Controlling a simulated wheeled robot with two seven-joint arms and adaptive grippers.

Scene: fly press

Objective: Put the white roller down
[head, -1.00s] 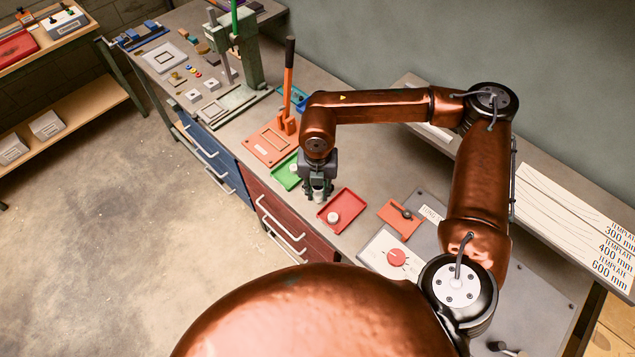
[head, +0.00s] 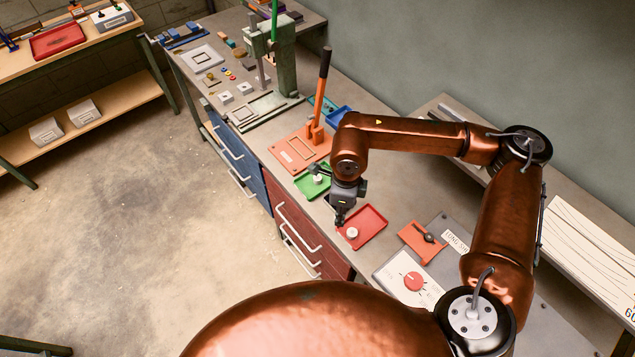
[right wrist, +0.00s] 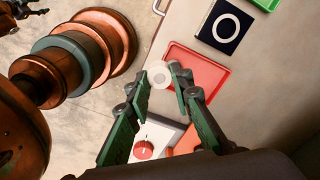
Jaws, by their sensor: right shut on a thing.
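My right gripper (head: 340,214) is over the bench beside the near left edge of the red tray (head: 376,217). In the right wrist view its fingers (right wrist: 158,80) are shut on the white roller (right wrist: 160,68), a pale disc with a greyer centre. The held roller overlaps the edge of the red tray (right wrist: 215,62) in that view; its height above the surface is unclear.
A green tray (head: 310,189) with a pale piece lies behind the gripper. A dark pad with a white ring (right wrist: 226,27) lies between the trays. An orange lever press (head: 315,133), orange plate (head: 422,243) and white panel with red knob (head: 412,281) are nearby.

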